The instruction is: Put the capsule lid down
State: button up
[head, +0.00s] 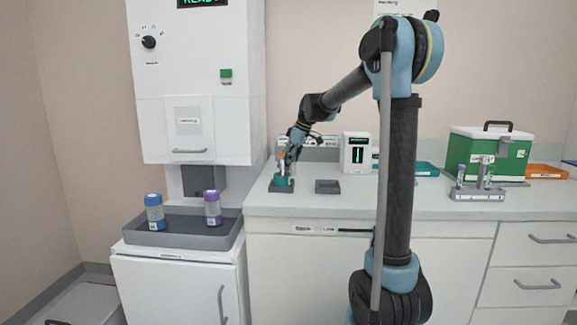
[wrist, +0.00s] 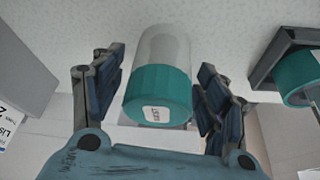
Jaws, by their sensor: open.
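The teal capsule lid (wrist: 158,92), with a white label and a clear cylindrical part (wrist: 165,45) beyond it, sits between the fingers in the wrist view. My gripper (wrist: 160,88) is open around it, with a finger close by on each side; I cannot tell whether either touches. In the head view my gripper (head: 284,160) is low over the left end of the counter, at a small dark holder (head: 281,188) with a teal part (head: 283,180) in it. Another teal piece (wrist: 299,77) in a dark holder shows at the wrist view's right edge.
An empty dark tray (head: 327,187) lies just right of the holder on the counter (head: 400,204). A white device (head: 356,153) stands behind it. A green case (head: 490,150) and a small rack (head: 478,190) are farther right. Blue-capped (head: 154,212) and purple-capped (head: 212,208) jars stand left.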

jog(key=v, duration=1.1)
jog(key=shift+r, duration=0.4)
jog(key=shift+s+d, duration=0.15)
jog(key=shift+d, duration=0.05)
